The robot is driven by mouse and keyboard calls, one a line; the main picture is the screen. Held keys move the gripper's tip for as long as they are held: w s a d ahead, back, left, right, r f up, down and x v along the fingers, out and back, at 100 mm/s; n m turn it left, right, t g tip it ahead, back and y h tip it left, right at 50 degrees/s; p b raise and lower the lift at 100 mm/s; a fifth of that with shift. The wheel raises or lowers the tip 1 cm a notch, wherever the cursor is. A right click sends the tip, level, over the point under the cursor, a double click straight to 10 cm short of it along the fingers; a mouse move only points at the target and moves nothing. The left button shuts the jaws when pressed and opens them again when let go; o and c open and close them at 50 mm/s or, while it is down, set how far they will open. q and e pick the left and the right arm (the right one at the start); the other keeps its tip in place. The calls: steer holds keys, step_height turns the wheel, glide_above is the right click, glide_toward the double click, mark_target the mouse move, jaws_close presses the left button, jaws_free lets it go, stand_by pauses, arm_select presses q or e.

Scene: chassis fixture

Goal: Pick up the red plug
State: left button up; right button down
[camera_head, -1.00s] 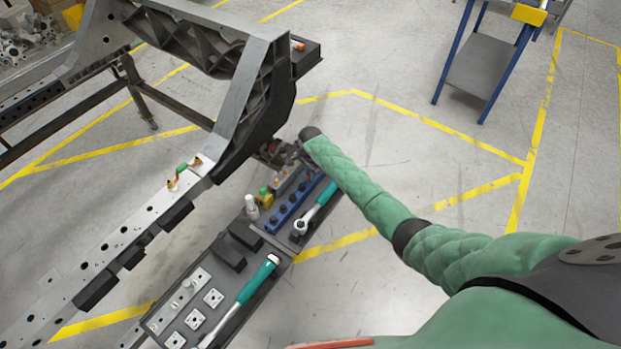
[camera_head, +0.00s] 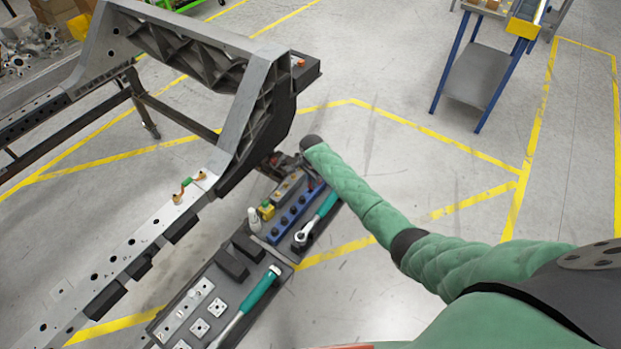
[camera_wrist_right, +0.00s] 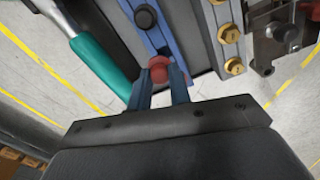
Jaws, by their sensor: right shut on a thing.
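The red plug (camera_wrist_right: 159,69) sits at the end of the blue strip (camera_wrist_right: 172,48) in the right wrist view, still at the strip's level as far as I can tell. My right gripper (camera_wrist_right: 163,88) has one finger on each side of it and is shut on it. In the head view the forearm's dark end hides most of this gripper, and the blue strip (camera_head: 290,221) with several dark plugs lies in the tool tray just below it. My left gripper is not in view.
A teal-handled ratchet (camera_head: 318,217) lies beside the blue strip. A second teal-handled tool (camera_head: 256,293) lies lower in the grey tray. The metal chassis frame (camera_head: 262,85) rises close to the left of my right arm. Open floor lies to the right.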

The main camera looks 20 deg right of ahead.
steer(key=shift+s+d+r+p, duration=0.3)
steer(key=shift+s+r+p, duration=0.35)
steer(key=shift+p, duration=0.2)
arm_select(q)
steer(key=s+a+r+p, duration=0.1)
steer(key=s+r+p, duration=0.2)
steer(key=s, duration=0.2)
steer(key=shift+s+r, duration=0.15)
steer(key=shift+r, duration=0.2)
arm_select(e)
steer(key=s+d+r, duration=0.4)
steer(key=s+r, duration=0.1)
steer(key=s, duration=0.3)
steer(key=shift+s, duration=0.3)
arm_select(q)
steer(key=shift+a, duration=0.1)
arm_select(e)
steer(key=shift+a+r, duration=0.1)
steer(key=shift+r, duration=0.1)
steer(key=shift+r, duration=2.15)
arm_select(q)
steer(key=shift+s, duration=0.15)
